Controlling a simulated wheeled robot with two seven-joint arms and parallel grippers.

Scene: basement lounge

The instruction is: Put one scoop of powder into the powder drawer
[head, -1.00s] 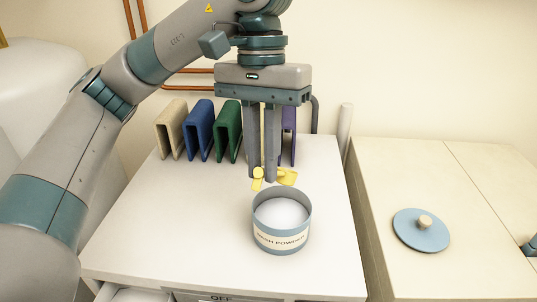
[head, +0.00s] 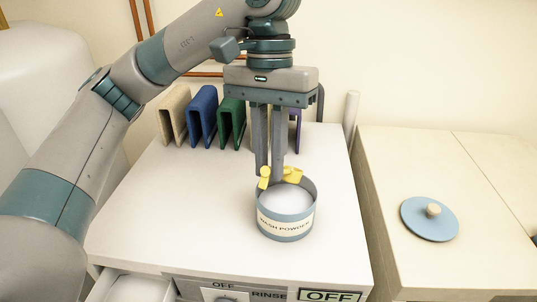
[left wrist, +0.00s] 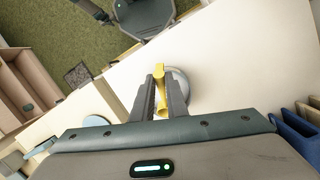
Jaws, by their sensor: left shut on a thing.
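My left gripper (head: 273,176) points straight down and is shut on a yellow scoop (head: 291,175). The scoop is at the back rim of a round blue-grey tub (head: 286,230) labelled as wash powder. White powder (head: 290,198) fills much of the tub. In the left wrist view the yellow scoop (left wrist: 160,95) lies between the fingers, with the tub's edge (left wrist: 184,85) beside it. I cannot tell whether the scoop touches the rim or holds powder. A drawer (head: 135,288) stands pulled out at the machine's front left. My right gripper is not clearly in view.
A blue lid with a wooden knob (head: 430,219) lies on the right-hand counter (head: 470,265). Beige, blue (head: 202,113), green and purple upright folded items stand along the back. The machine top (head: 190,210) left of the tub is clear. A dial panel (head: 225,295) is at the front.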

